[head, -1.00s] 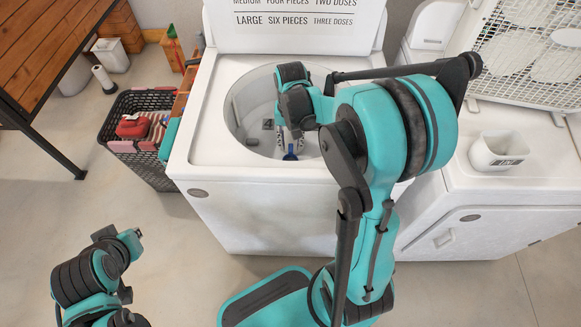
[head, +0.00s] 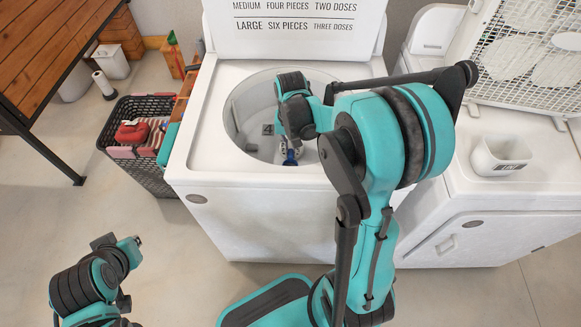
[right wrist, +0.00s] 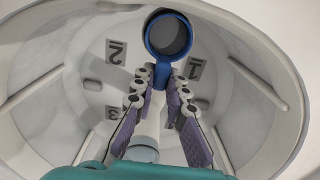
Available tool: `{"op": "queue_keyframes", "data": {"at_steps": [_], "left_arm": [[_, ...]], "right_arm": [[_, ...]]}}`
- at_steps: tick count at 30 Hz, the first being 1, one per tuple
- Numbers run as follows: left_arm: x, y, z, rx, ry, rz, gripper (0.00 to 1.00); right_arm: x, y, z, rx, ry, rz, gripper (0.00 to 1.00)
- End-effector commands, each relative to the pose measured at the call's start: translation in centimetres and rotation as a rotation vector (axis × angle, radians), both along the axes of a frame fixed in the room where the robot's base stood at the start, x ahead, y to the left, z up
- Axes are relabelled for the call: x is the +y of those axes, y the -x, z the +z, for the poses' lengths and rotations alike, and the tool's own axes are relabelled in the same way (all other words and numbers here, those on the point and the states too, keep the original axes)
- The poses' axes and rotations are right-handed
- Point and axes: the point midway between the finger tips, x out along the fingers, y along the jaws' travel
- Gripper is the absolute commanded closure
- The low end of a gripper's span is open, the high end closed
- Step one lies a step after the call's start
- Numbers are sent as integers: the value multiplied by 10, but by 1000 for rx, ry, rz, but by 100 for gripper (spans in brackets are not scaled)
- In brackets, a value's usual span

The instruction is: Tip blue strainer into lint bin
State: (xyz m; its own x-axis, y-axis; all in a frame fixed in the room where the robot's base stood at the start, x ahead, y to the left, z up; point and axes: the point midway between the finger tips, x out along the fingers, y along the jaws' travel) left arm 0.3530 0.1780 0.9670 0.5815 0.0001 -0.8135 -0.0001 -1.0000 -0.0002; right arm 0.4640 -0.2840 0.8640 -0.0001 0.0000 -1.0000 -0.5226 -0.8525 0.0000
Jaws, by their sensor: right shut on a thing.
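The blue strainer (right wrist: 168,36) has a round dark cup with a blue rim and a short blue handle. My right gripper (right wrist: 162,80) is shut on its handle, inside the washer drum. In the head view only a small blue part of the strainer (head: 291,157) shows below my arm. A small white bin (head: 501,155) with a dark label too small to read stands on the white machine at right. It appears to be the lint bin. My left arm is at lower left, away from the washer; its gripper (head: 128,243) is seen too poorly to judge its fingers.
The open washer drum's rim (head: 228,125) surrounds my right gripper. A white perforated rack (head: 520,50) stands behind the bin. A dark basket (head: 150,165) with cloths and a red item stands left of the washer. A wooden table (head: 50,45) is at far left.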

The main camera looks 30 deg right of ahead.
Motion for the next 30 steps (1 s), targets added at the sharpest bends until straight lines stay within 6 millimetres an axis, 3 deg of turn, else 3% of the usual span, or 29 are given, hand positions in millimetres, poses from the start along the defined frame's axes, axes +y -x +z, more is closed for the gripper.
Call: {"op": "queue_keyframes", "data": {"at_steps": [30], "left_arm": [[0,0,23,0,0,0,100]], "right_arm": [[0,0,29,0,0,0,100]]}}
